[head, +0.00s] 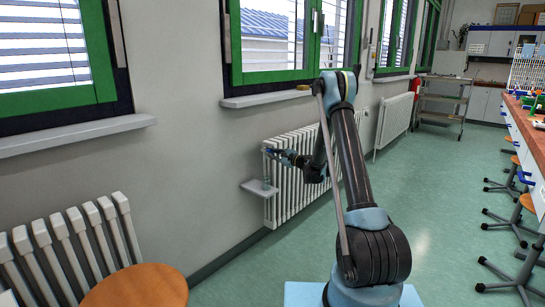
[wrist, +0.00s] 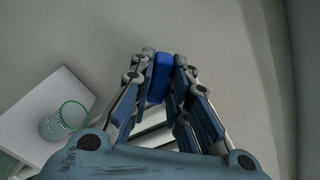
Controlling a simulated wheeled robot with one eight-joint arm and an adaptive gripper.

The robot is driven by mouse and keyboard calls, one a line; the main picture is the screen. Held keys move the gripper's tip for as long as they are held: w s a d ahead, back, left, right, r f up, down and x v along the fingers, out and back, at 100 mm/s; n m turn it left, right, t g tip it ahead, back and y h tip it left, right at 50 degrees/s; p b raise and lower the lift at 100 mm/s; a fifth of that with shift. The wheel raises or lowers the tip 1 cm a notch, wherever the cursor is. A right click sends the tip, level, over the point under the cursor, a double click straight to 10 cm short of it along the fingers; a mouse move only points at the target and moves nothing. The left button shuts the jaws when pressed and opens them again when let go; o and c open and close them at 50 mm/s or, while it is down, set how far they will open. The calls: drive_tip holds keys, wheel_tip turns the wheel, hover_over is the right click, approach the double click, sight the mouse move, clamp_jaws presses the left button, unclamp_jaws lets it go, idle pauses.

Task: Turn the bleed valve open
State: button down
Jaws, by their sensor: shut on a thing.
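My gripper (head: 271,151) reaches to the upper left end of the white radiator (head: 284,195) under the middle window. In the wrist view, my gripper (wrist: 163,68) has its two fingers closed on a blue block-shaped handle (wrist: 160,80), which I take to be the bleed valve. The handle sits between the fingertips. Its mount is mostly hidden behind my fingers and wrist, and I cannot tell how far it is turned. In the head view the valve is too small and covered to make out.
A small white shelf (head: 258,190) juts out below my gripper. A clear cup with a green rim (wrist: 64,121) stands on it in the wrist view. A round wooden stool (head: 140,286) is at the lower left.

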drive_tip(key=shift+s+f+n, duration=0.1)
drive_tip(key=shift+n, duration=1.8)
drive_tip(key=shift+s+f+n, duration=0.1)
drive_tip(key=shift+n, duration=1.8)
drive_tip(key=c, duration=1.5)
unclamp_jaws()
drive_tip(key=shift+f, duration=0.1)
drive_tip(key=shift+w, duration=0.1)
drive_tip(key=shift+d, duration=0.1)
drive_tip(key=v, duration=1.1)
drive_tip(key=shift+s+d, duration=0.25)
drive_tip(key=shift+d, duration=0.05)
